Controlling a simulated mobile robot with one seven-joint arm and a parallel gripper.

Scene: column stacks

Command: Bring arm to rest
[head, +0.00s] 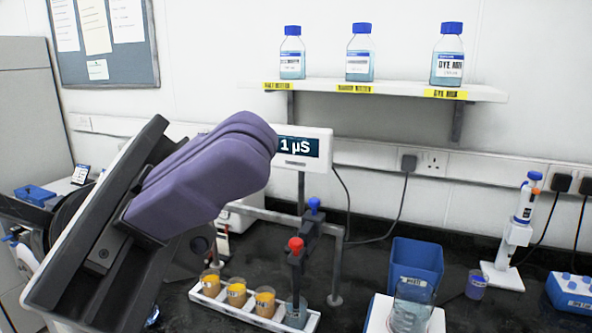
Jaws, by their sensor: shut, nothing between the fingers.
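My gripper (256,148) is large and close to the camera in the left half of the head view. Its dark body slants at lower left, and its thick purple fingers point up and right. The fingers lie together with nothing seen between them. The gripper is in front of the bench and hides part of its left side. It overlaps the left edge of a white display (307,146) reading "1 µS"; I cannot tell how far apart they are.
A white tray (237,313) holds several small cups below a stand with red and blue valves (296,245). A blue bin (416,267), a glass beaker (411,306) and a pipette stand (514,243) are at right. Three bottles stand on a wall shelf (400,90).

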